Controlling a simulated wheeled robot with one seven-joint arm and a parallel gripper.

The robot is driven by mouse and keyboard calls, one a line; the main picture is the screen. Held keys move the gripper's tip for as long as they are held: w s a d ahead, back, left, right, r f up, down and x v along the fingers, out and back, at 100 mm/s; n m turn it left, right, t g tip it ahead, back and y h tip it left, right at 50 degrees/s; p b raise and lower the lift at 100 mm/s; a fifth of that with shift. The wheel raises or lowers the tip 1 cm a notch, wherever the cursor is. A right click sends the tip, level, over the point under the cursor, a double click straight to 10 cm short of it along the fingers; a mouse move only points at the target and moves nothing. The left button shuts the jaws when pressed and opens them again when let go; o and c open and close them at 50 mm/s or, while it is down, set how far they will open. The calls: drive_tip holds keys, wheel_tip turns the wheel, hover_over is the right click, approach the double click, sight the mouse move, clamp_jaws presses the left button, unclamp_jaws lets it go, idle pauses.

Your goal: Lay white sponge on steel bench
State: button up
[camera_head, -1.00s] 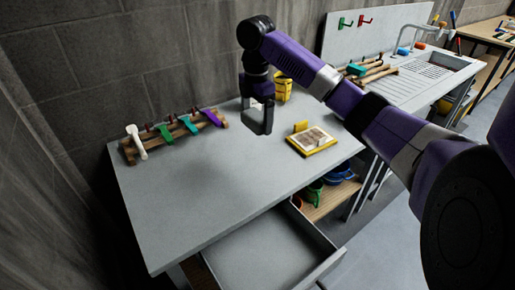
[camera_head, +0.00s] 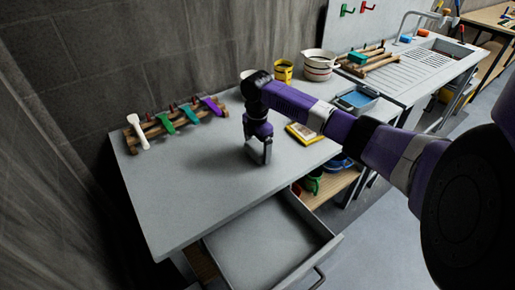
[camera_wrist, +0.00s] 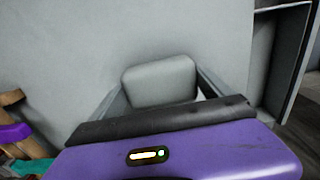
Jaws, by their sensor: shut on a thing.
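The white sponge (camera_wrist: 158,82) looks pale grey-white with rounded corners in the wrist view. It sits between the two fingers of my gripper (camera_wrist: 160,90), which is shut on it. In the head view my gripper (camera_head: 258,152) points down over the middle of the grey steel bench (camera_head: 195,195), close above its top. I cannot tell whether the sponge touches the bench. The sponge is hard to make out there, between the fingers. The bench top around the gripper is bare.
A wooden rack (camera_head: 178,122) with coloured scrapers stands at the back left. A yellow-framed panel (camera_head: 304,133) lies right of my gripper, partly behind my arm. A yellow cup (camera_head: 284,70), a striped pot (camera_head: 319,65) and a blue tray (camera_head: 357,98) stand further right. A drawer (camera_head: 268,245) hangs open in front.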

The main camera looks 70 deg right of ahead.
sight(257, 146)
drive_tip(key=shift+f, duration=0.3)
drive_tip(key=shift+f, duration=0.15)
drive_tip(key=o, duration=0.9)
wheel_tip(257, 146, up, 12)
drive_tip(key=shift+r+b, duration=0.2)
drive_tip(key=shift+b, duration=0.95)
